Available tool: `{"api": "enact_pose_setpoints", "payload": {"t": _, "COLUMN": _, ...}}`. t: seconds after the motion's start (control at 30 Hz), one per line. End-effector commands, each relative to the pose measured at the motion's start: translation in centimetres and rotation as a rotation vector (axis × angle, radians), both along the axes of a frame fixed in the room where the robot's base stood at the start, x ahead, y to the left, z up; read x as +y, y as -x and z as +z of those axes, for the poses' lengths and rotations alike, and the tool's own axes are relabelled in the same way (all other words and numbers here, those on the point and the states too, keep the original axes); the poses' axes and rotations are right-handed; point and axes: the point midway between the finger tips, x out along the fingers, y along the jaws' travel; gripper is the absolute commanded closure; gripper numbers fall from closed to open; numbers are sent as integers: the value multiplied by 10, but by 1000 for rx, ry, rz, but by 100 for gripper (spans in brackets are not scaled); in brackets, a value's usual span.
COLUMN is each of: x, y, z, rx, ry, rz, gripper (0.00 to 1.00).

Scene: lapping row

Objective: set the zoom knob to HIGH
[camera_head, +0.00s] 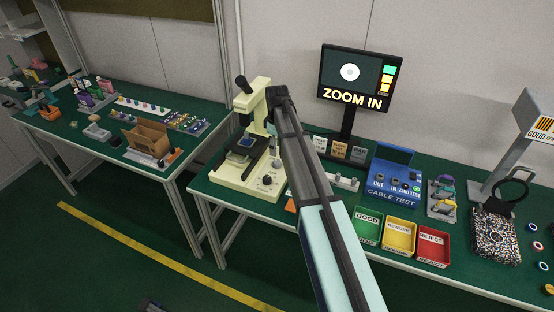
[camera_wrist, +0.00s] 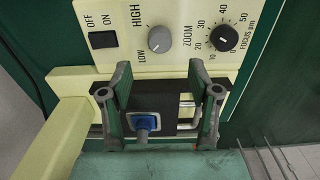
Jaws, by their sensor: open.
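The zoom knob (camera_wrist: 160,38) is a small grey round knob on the cream microscope panel (camera_wrist: 178,62) in the wrist view. LOW is printed at its lower left, HIGH at its upper left and ZOOM at its right. The monitor (camera_head: 360,80) reads ZOOM IN.
In the wrist view, a black focus knob (camera_wrist: 223,39) is right of the zoom knob and an OFF/ON switch (camera_wrist: 103,40) is left. The black stage (camera_wrist: 170,124) with a blue piece (camera_wrist: 146,122) lies between the fingers. Bins (camera_head: 400,233) stand right of the microscope.

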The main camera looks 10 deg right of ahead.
Motion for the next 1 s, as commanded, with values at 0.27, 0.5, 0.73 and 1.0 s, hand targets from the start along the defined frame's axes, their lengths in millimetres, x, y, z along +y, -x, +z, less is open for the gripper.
{"api": "enact_pose_setpoints", "payload": {"t": 0.27, "x": 0, "y": 0, "z": -49, "rx": 3, "ry": 1, "rz": 0, "gripper": 38}}
{"api": "enact_pose_setpoints", "payload": {"t": 0.5, "x": 0, "y": 0, "z": -75, "rx": 1, "ry": 1, "rz": 0, "gripper": 38}}
{"api": "enact_pose_setpoints", "payload": {"t": 0.73, "x": 0, "y": 0, "z": -83, "rx": 0, "ry": 0, "rz": 0, "gripper": 38}}
{"api": "enact_pose_setpoints", "payload": {"t": 1.0, "x": 0, "y": 0, "z": -83, "rx": 0, "ry": 0, "rz": 0, "gripper": 67}}
